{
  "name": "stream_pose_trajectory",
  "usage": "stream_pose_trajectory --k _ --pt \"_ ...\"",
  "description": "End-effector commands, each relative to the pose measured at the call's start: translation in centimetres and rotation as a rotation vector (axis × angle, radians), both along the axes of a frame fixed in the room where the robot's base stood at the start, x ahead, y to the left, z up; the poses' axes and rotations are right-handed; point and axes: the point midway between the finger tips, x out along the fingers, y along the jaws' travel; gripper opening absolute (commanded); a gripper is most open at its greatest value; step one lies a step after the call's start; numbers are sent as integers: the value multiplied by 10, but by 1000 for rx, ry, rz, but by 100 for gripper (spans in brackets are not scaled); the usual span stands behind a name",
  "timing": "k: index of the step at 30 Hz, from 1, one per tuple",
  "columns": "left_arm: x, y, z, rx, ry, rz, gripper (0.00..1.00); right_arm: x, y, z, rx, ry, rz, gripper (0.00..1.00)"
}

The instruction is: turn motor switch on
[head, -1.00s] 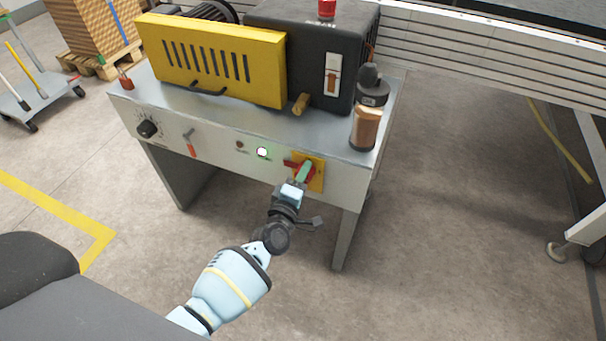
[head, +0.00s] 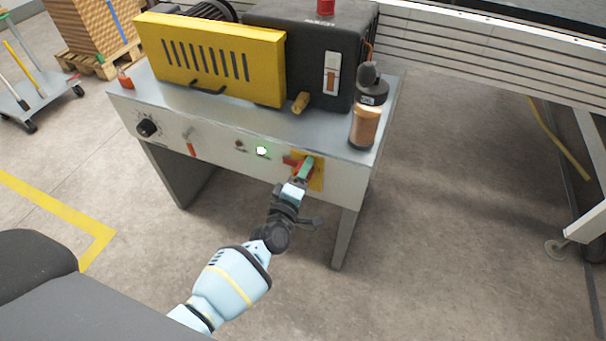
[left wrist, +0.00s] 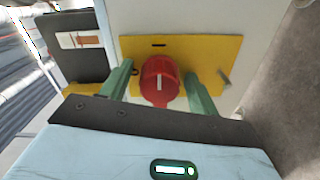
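The motor switch is a red knob (left wrist: 159,85) with a white line on its face, on a yellow plate (left wrist: 215,52) on the machine's front panel. In the left wrist view the white line stands upright. My left gripper (head: 304,170) is at the switch, with its green fingers on either side of the knob. A narrow gap seems to show between each finger and the knob. In the head view the fingers hide most of the knob, with some red (head: 290,161) showing at the left. My right gripper is not in view.
A bottle (head: 366,117) stands on the bench's right corner.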

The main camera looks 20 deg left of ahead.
Motion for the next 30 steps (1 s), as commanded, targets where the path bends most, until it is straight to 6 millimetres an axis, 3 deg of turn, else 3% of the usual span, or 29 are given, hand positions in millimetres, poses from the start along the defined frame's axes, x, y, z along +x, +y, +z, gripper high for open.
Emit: stream_pose_trajectory --k 8,21,30 --pt "-6 1 0 -1 1 1 61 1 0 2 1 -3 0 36" --pt "-64 3 0 0 1 0 61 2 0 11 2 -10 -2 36" --pt "-78 3 0 0 -1 0 61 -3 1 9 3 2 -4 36"
